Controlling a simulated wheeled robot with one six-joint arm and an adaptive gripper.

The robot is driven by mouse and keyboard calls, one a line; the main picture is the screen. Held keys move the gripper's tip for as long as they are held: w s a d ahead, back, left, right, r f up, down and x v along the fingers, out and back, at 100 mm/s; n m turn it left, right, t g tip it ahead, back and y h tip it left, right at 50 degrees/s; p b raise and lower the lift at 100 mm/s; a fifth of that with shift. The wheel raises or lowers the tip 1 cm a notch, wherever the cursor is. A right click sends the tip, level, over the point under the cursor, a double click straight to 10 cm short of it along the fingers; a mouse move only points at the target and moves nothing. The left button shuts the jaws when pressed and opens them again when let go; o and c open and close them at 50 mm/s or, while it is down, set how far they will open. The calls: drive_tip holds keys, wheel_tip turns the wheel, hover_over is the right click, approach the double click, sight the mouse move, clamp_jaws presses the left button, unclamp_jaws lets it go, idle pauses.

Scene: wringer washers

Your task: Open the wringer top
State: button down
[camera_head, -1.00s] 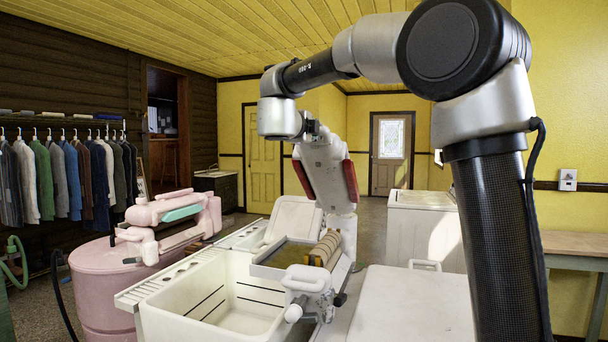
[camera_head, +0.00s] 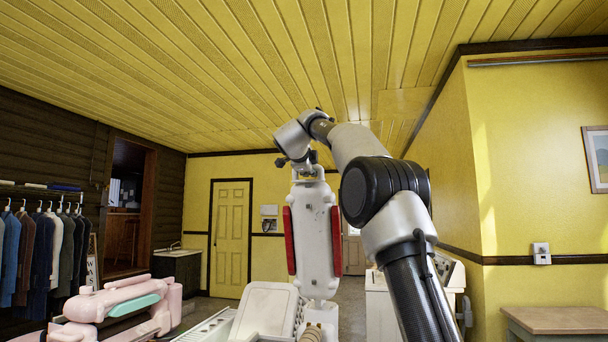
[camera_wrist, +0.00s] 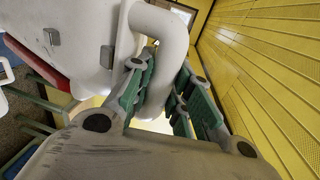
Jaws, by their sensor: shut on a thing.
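The white wringer top (camera_head: 315,235) has red side panels and stands raised, close to vertical, above the white wringer frame at the bottom of the head view. The wooden rollers (camera_head: 311,336) below it are mostly cut off. My gripper (camera_head: 304,170) is at its upper end. In the wrist view, the green-linked fingers of my gripper (camera_wrist: 155,98) are shut on a white curved handle (camera_wrist: 168,45) of the wringer top. The white body and a red panel (camera_wrist: 35,60) show at the left there. The exact finger contact is partly hidden.
A pink wringer washer (camera_head: 115,312) stands at the lower left. A white lid (camera_head: 268,312) leans upright beside the wringer. A white appliance (camera_head: 380,300) is behind at right, and a wooden table (camera_head: 555,325) stands at far right. Clothes hang at left.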

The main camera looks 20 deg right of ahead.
drive_tip(key=shift+w+d+r, duration=0.15)
drive_tip(key=shift+w+d, duration=0.05)
drive_tip(key=shift+w, duration=0.2)
drive_tip(key=c, duration=1.3)
unclamp_jaws()
drive_tip(key=shift+s, duration=0.1)
drive_tip(key=v, duration=1.2)
drive_tip(key=shift+r, duration=0.2)
